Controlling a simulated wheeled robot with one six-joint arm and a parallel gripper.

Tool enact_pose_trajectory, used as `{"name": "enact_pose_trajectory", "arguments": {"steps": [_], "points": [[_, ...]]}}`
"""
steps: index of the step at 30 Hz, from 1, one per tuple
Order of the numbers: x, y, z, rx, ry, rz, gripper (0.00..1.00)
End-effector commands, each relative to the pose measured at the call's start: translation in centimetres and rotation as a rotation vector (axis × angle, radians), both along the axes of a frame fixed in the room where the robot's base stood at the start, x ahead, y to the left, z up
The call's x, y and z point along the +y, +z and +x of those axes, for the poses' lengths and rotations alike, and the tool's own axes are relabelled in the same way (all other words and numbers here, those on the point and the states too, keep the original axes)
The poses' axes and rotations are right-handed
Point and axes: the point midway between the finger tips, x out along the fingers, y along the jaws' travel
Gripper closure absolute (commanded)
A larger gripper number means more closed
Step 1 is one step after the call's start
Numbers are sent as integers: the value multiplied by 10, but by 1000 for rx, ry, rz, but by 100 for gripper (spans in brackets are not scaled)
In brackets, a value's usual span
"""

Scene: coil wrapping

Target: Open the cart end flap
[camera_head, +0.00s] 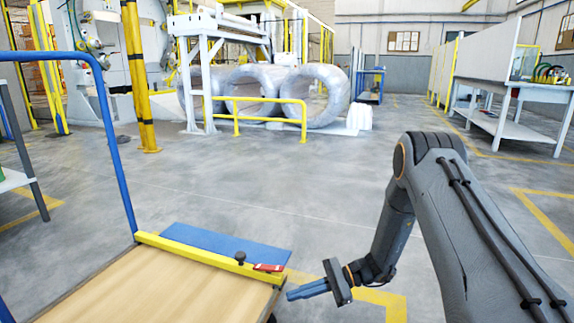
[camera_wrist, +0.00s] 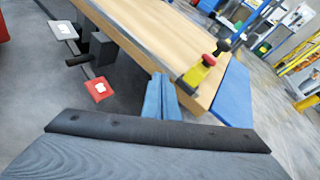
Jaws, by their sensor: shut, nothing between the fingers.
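The cart (camera_head: 165,290) has a wooden deck and a blue tube frame, and its deck edge shows in the wrist view (camera_wrist: 170,35). A yellow bar (camera_head: 190,250) runs along its far end, with a black knob (camera_head: 240,257) and a red latch piece (camera_head: 268,267) near the bar's right end. A blue flap panel (camera_head: 228,242) extends outward beyond the bar; its exact tilt is unclear. It also shows in the wrist view (camera_wrist: 232,97). My gripper (camera_head: 290,295) is shut and empty, its blue fingers (camera_wrist: 160,97) beside the cart's right corner, apart from the red latch.
A red pedal (camera_wrist: 98,89) and a white pedal (camera_wrist: 64,30) stick out low beside the cart. Wrapped coils (camera_head: 310,95) stand behind a yellow rail (camera_head: 265,100) at the back. A workbench (camera_head: 510,115) is at right. The floor between is clear.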

Motion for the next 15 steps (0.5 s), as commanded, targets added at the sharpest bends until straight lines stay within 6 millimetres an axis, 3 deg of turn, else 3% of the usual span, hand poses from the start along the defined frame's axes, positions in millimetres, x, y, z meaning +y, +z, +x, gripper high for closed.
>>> {"name": "enact_pose_trajectory", "arguments": {"steps": [1,8,15], "points": [[-2,12,-8,-22,38,-54,100],[-27,47,-57,-135,222,-316,100],[-67,82,-103,-303,402,-575,100]]}}
